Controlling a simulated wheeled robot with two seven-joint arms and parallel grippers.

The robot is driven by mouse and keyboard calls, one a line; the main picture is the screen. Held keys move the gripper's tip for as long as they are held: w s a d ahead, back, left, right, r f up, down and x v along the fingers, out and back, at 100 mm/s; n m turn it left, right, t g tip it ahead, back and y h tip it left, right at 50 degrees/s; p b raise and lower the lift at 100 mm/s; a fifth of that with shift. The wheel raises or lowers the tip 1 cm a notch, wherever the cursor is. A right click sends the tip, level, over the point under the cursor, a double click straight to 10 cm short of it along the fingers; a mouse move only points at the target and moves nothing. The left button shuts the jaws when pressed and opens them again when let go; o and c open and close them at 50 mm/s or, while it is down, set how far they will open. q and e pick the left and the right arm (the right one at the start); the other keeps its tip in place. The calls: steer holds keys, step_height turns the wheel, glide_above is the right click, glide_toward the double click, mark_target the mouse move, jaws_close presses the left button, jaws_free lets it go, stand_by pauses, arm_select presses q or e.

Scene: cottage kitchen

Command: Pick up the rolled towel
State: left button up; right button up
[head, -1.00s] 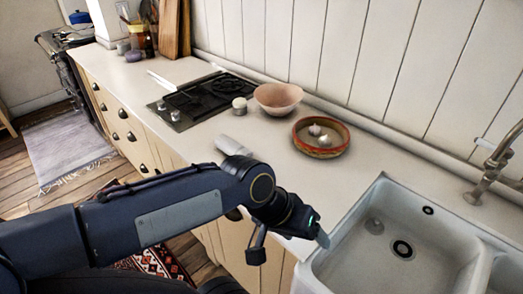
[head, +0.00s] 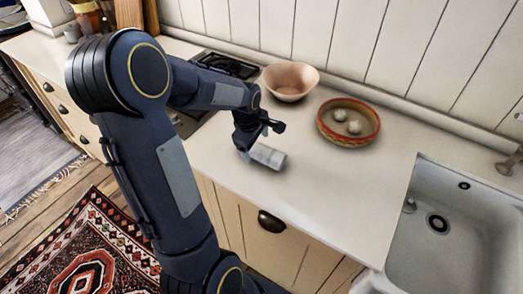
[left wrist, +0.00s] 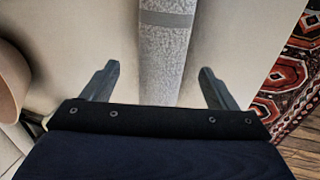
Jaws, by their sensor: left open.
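The rolled towel (head: 267,156) is a pale grey-white roll lying on the countertop near its front edge. It also shows in the left wrist view (left wrist: 168,50), with a darker grey band across it. My left gripper (head: 247,150) is at the left end of the towel in the head view. In the left wrist view its two fingers (left wrist: 158,82) are apart, one on each side of the towel, with a gap on both sides. The near part of the towel is hidden behind the gripper body. My right gripper is not in view.
A pink bowl (head: 290,81) and a red-rimmed dish (head: 348,122) holding two pale bulbs stand behind the towel. A black hob (head: 226,64) is partly hidden by my arm. The white sink (head: 449,213) is at right. The counter between towel and sink is clear.

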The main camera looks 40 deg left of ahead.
arm_select(q)
steer(key=shift+x, duration=1.2)
steer(key=c, duration=1.1)
steer(key=shift+r, duration=0.15)
steer(key=shift+r, duration=0.2)
steer(key=r, duration=0.3)
steer(key=shift+d+r, duration=0.15)
steer(key=shift+d, duration=0.2)
steer(key=d+r, duration=0.1)
steer(key=r, duration=0.1)
steer(key=d+r+b, duration=0.1)
steer(key=d, duration=0.1)
steer(key=d+r, duration=0.2)
steer(key=shift+s+r, duration=0.3)
steer(key=shift+s, duration=0.1)
steer(key=d+r, duration=0.1)
steer(key=d, duration=0.1)
steer(key=s+d+r+b, duration=0.1)
steer(key=d, duration=0.2)
steer(key=d+r+b, duration=0.1)
steer(key=d, duration=0.2)
steer(key=shift+s+d+r, duration=0.1)
steer(key=shift+s+r, duration=0.1)
steer(key=shift+r, duration=0.05)
